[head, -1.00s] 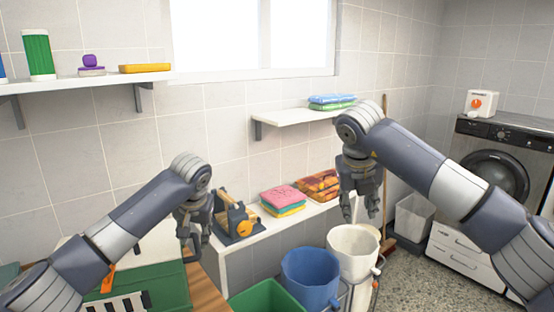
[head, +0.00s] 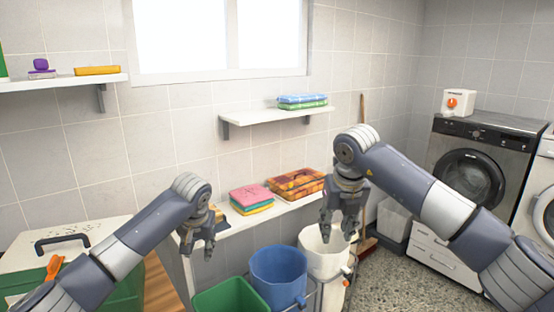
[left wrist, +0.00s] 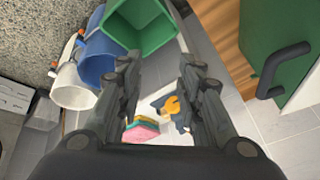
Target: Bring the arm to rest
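My left gripper (head: 197,247) hangs with its fingers pointing down in front of the low white shelf, left of the blue bucket. In the left wrist view (left wrist: 160,70) its two fingers are apart with nothing between them. My right gripper (head: 338,230) hangs fingers down over the white bucket (head: 318,258), its fingers apart and apparently empty. Whether its tips are inside the bucket's rim is hard to tell.
A blue bucket (head: 279,276) and a green bin (head: 232,299) stand below and between the grippers. Folded cloths (head: 250,197) lie on the low shelf. A green toolbox (left wrist: 268,45) with a dark handle is near my left arm. Floor at right front is clear.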

